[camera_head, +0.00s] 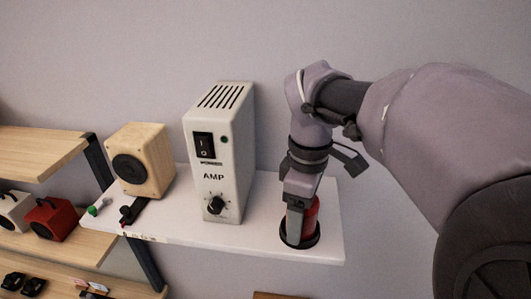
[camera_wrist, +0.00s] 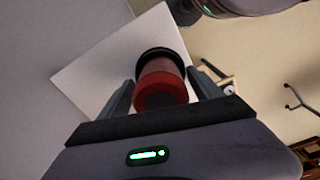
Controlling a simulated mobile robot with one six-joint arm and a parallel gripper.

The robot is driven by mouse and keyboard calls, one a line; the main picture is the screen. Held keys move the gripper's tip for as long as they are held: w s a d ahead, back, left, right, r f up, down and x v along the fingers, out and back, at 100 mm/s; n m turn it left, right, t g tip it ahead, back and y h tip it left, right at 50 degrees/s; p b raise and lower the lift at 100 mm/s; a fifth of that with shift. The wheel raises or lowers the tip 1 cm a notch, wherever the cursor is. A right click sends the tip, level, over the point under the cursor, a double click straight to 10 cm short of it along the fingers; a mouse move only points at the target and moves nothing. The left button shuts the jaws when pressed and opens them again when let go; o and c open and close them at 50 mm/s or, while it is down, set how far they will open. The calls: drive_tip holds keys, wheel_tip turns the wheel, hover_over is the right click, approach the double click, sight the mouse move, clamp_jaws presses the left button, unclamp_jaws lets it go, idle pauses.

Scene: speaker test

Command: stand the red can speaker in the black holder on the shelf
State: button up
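The red can speaker (camera_wrist: 162,82) stands upright between my gripper's two fingers in the wrist view, its dark end facing the camera. In the head view the red can (camera_head: 311,217) is partly hidden behind a finger. The black holder (camera_head: 289,240) is a ring at the right end of the white shelf. The can's lower end is inside this ring; whether it is fully seated is hidden. The holder's dark rim (camera_wrist: 160,52) also shows beyond the can in the wrist view. My gripper (camera_head: 296,228) points down over it, with fingertips close to both sides; contact is unclear.
A white amp box (camera_head: 214,160) stands mid-shelf, left of my gripper. A wooden speaker (camera_head: 142,160) stands at the left end of the white shelf (camera_head: 250,240). A wooden rack (camera_head: 40,147) with smaller speakers is further left. The wall is close behind.

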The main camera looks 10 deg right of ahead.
drive_tip(key=shift+s+r, duration=0.1)
wheel_tip(320, 180, up, 12)
drive_tip(key=p, duration=0.3)
drive_tip(key=shift+r, duration=0.15)
drive_tip(key=shift+s+m, duration=0.35)
drive_tip(key=shift+m, duration=0.05)
drive_tip(key=s+a+f+m+t+y, duration=0.1)
drive_tip(key=s+a+f+m+t, duration=0.15)
drive_tip(key=s+f+m, duration=0.35)
drive_tip(key=s+a+f+m+t+y, duration=0.1)
drive_tip(key=s+f+m+t, duration=0.2)
drive_tip(key=s+f+m, duration=0.35)
wheel_tip(320, 180, down, 42)
drive_tip(key=m+b, duration=0.2)
drive_tip(key=b, duration=4.1)
drive_tip(key=shift+w+a, duration=0.2)
drive_tip(key=shift+w, duration=0.05)
drive_tip(key=shift+f+m, duration=0.1)
drive_tip(key=shift+m, duration=0.15)
